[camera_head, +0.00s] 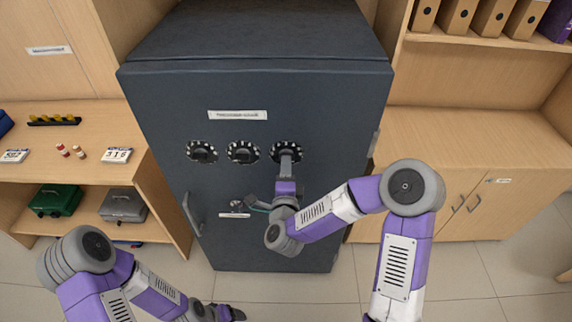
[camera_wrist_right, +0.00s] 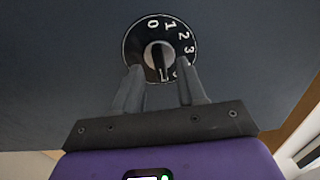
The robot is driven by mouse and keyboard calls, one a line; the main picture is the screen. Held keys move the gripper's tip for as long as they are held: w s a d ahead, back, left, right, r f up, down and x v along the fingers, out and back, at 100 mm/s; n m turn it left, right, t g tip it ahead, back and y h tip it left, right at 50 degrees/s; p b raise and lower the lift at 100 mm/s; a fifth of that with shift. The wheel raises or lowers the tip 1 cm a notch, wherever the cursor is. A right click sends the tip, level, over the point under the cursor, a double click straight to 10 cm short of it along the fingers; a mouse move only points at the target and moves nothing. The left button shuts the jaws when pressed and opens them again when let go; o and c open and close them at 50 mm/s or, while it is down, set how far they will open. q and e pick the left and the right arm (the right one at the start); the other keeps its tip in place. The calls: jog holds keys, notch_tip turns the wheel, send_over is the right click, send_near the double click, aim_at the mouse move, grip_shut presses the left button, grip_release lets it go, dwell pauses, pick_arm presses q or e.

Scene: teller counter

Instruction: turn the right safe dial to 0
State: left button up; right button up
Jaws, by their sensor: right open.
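The dark safe (camera_head: 160,110) stands at the centre with three black dials in a row. The right safe dial (camera_head: 298,150) is partly covered by my right gripper (camera_head: 287,160). In the right wrist view the dial (camera_wrist_right: 134,45) shows 0 at upper left, then 1, 2 and 3 toward the right; its lower numbers are partly hidden. Its dark central knob (camera_wrist_right: 157,55) stands roughly upright in this view. My right gripper (camera_wrist_right: 162,76) is open, its fingers on either side below the knob; contact is unclear. My left gripper (camera_head: 236,314) is low at the bottom edge, far from the dials.
The left dial (camera_head: 202,152) and middle dial (camera_head: 243,153) sit beside the right one. A handle (camera_head: 192,214) is on the safe door's left. A counter with cash boxes (camera_head: 124,205) flanks the left; a wooden cabinet (camera_head: 470,130) flanks the right.

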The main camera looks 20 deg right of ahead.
jog(key=shift+x, duration=1.05)
jog(key=shift+c, duration=0.3)
grip_shut()
